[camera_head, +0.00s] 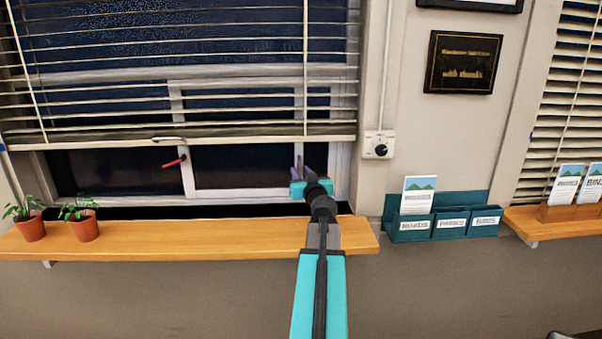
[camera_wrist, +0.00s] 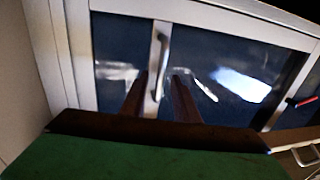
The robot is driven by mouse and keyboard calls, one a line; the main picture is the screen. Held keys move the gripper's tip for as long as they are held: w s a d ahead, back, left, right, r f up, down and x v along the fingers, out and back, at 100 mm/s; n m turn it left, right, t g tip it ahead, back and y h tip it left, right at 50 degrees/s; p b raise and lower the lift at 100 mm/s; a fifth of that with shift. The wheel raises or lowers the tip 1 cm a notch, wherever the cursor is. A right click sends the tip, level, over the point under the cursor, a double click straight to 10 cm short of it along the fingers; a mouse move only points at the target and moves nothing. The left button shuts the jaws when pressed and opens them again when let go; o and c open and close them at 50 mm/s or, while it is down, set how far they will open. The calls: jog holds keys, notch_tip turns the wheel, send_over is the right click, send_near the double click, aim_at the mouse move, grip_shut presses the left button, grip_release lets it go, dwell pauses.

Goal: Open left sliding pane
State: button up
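The window (camera_head: 240,165) has dark lower panes in pale frames under a half-raised blind. A red lever (camera_head: 174,162) is on the upright between the left pane (camera_head: 115,170) and the pane to its right (camera_head: 243,165). It also shows at the right in the wrist view (camera_wrist: 305,101). A metal pull handle (camera_wrist: 163,50) stands on another upright, near the window's right side. My gripper (camera_head: 307,172) is at that upright. In the wrist view, its fingers (camera_wrist: 159,80) are apart, on either side of the handle's near end; contact cannot be told.
A wooden sill (camera_head: 180,238) runs below, with two potted plants (camera_head: 32,225) (camera_head: 84,222) at its left end. The blind (camera_head: 230,130) hangs just above my gripper. A dial box (camera_head: 379,145) and teal leaflet holder (camera_head: 440,228) are on the right wall.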

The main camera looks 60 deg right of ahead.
grip_shut()
dwell(0.4)
